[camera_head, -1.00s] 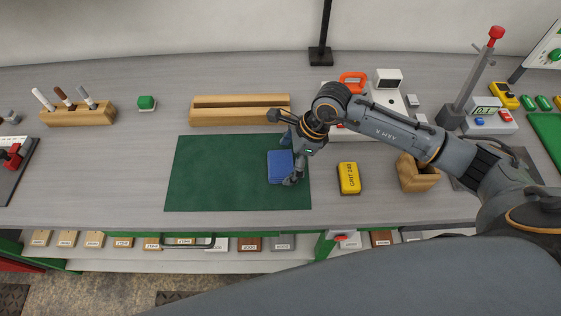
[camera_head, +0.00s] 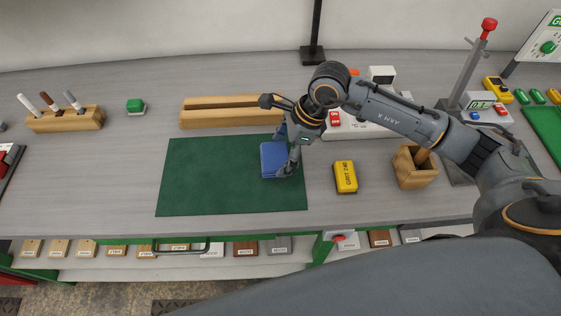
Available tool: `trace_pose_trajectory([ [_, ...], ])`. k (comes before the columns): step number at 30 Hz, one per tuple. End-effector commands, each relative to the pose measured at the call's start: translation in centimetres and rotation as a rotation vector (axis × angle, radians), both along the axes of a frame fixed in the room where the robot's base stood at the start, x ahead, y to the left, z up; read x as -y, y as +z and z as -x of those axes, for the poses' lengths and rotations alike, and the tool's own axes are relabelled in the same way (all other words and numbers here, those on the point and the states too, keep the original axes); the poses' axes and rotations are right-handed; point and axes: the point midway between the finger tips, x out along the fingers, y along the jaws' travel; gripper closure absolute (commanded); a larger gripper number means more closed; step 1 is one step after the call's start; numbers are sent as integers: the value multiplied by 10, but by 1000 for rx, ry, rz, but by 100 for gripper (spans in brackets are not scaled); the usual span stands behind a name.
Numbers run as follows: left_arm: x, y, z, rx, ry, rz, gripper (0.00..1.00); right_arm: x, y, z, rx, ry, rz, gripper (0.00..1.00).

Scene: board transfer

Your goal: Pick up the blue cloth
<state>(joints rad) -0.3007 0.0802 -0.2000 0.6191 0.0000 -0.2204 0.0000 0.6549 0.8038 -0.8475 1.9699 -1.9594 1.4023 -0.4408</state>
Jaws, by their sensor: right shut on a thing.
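The blue cloth (camera_head: 273,160) is a folded, layered blue block over the right part of the dark green mat (camera_head: 205,180). My right gripper (camera_head: 287,150) reaches in from the right and is shut on the cloth's right side. One finger shows at the cloth's near right corner and the other behind its far right edge. I cannot tell clearly whether the cloth is clear of the mat. My left gripper does not show.
A yellow grit block (camera_head: 345,177) and a wooden box (camera_head: 413,172) stand right of the mat. A grooved wooden block (camera_head: 225,119) lies behind it. Grey table is bare left of the mat.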

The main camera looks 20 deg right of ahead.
Motion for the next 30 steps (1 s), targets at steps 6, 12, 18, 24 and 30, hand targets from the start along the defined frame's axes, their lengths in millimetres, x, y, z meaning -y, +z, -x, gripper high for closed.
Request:
trace_pose_trajectory([
  [6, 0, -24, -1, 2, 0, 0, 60, 23, 48, 41, 5, 0, 7, 43],
  [12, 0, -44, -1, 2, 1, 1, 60, 45, 69, 88, 0, -1, 11, 43],
  [18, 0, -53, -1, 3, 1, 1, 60, 57, 85, 113, -2, -2, 7, 43],
  [24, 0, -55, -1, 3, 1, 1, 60, 61, 92, 123, -4, 0, 3, 43],
  [30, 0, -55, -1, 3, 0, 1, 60, 61, 93, 124, -4, 0, 2, 43],
])
